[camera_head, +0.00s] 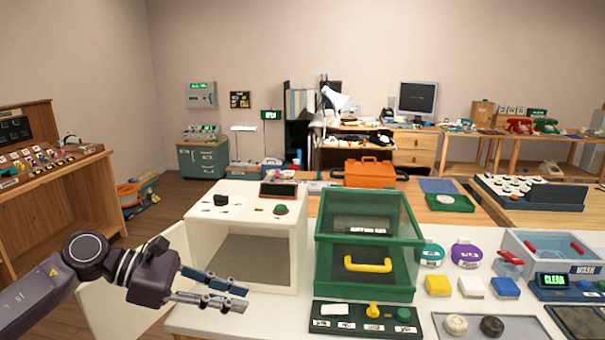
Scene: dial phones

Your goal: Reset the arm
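My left arm comes in from the lower left. Its gripper (246,298) points right, in front of the white open-fronted box (299,255). The two fingers lie apart with a gap between the tips, and nothing shows between them. From this view I cannot tell whether the fingers touch the box or table. My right arm and gripper are out of view.
A green clear-fronted case (318,262) with a yellow handle stands right of the white box. A dark panel (340,328) with buttons lies before it. Sponges, lidded pots and a wash basin (510,242) fill the white table's right side. Open floor (170,210) lies behind my arm.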

